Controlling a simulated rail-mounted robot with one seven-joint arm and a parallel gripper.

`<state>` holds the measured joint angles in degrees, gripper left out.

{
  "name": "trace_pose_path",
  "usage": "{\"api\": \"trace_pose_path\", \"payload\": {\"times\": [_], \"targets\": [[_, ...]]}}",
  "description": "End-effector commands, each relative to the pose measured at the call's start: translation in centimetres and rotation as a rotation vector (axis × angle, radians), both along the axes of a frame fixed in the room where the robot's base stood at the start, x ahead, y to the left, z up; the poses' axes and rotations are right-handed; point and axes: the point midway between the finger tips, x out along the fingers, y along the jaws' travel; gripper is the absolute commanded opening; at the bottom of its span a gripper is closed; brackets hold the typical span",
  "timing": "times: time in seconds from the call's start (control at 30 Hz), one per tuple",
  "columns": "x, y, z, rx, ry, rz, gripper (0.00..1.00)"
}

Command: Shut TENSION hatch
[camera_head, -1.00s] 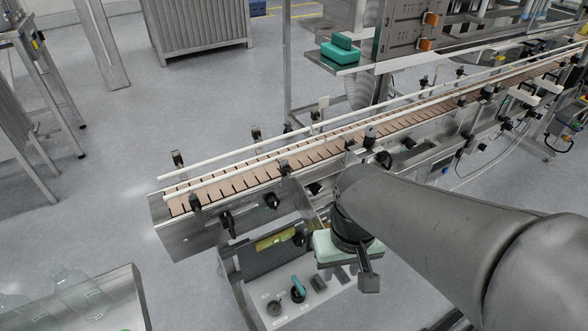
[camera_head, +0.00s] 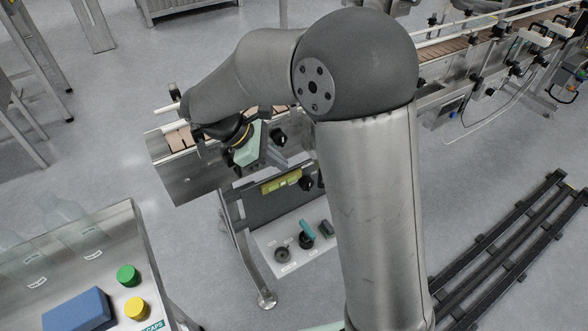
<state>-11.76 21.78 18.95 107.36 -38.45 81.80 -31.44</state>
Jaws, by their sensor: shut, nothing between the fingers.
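My gripper (camera_head: 275,157) is at the left end of the conveyor, pointing down and right, with a mint-green body behind its fingers. It is shut and empty. Below it, under the conveyor, is a dark panel (camera_head: 268,208) with a yellow-green strip (camera_head: 281,180) along its upper edge. No TENSION lettering is readable, so I cannot tell whether this is the hatch or how far it stands open. My gripper appears above the strip in the picture; I cannot tell whether it touches anything. My arm hides the right side of this area.
A pale control panel (camera_head: 276,252) with knobs and a teal handle (camera_head: 307,229) lies below the dark panel. The conveyor (camera_head: 179,139) runs to the upper right. A tray (camera_head: 112,235) with green and yellow round pieces and a blue block stands at lower left. Floor rails lie at right.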

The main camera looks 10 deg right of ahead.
Motion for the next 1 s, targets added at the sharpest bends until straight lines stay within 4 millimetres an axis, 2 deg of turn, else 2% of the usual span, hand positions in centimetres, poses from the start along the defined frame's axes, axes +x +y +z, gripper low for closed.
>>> {"api": "trace_pose_path", "payload": {"times": [0.03,0.17,0.3,0.47,0.8,1.0], "targets": [[1.2,1.1,-1.8,-0.025,0.031,0.059,0.0],[2.8,2.5,-2.8,-0.068,0.07,0.146,0.0],[3.2,2.4,-3.3,-0.081,0.08,0.165,0.0],[3.1,0.6,-4.9,-0.08,0.081,0.162,0.0],[2.9,-4.5,-10.1,-0.078,0.081,0.16,0.0],[3.0,-7.3,-9.9,-0.078,0.076,0.16,0.0]]}}
